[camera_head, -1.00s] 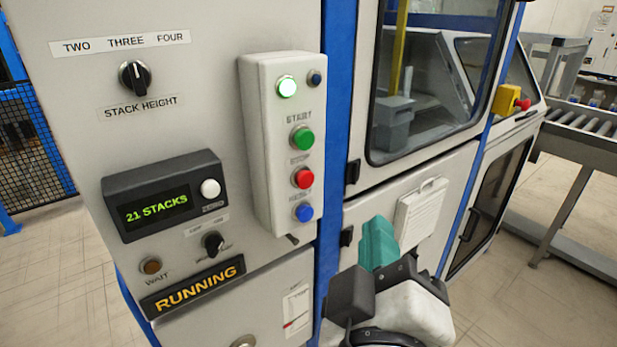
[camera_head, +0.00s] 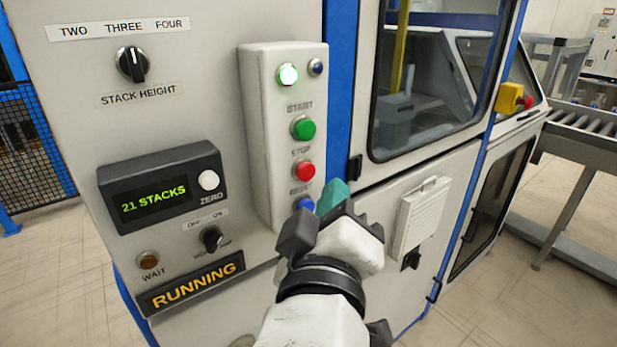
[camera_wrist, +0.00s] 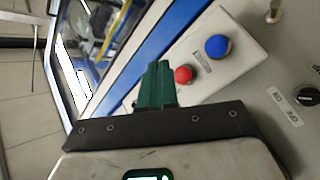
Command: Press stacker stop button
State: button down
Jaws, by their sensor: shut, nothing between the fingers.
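The red stop button (camera_head: 303,171) sits on the light grey button box (camera_head: 258,130), between the green start button (camera_head: 303,128) above and the blue reset button (camera_head: 304,204) below. My gripper (camera_head: 333,194), with teal fingers, is shut and empty. In the head view it is just below and right of the red button and partly covers the blue button. In the wrist view the fingertips (camera_wrist: 158,72) are just left of the red button (camera_wrist: 183,75), with the blue button (camera_wrist: 217,46) farther right. I cannot tell whether they touch anything.
A blue post (camera_head: 339,90) and a window lie to the right.

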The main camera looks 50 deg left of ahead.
jog(key=shift+a, duration=0.95)
jog(key=shift+a+r, duration=0.1)
jog(key=shift+a, duration=0.05)
dwell(1.3)
jog(key=shift+w+a, duration=0.1)
jog(key=shift+a, duration=0.15)
jog(key=shift+a, duration=0.45)
dwell(0.7)
dwell(0.4)
jog(key=shift+d+p, duration=0.4)
jog(key=shift+d, duration=0.45)
jog(key=d, duration=0.1)
jog(key=d+p, duration=0.1)
jog(key=d, duration=0.3)
jog(key=shift+s+p, duration=0.3)
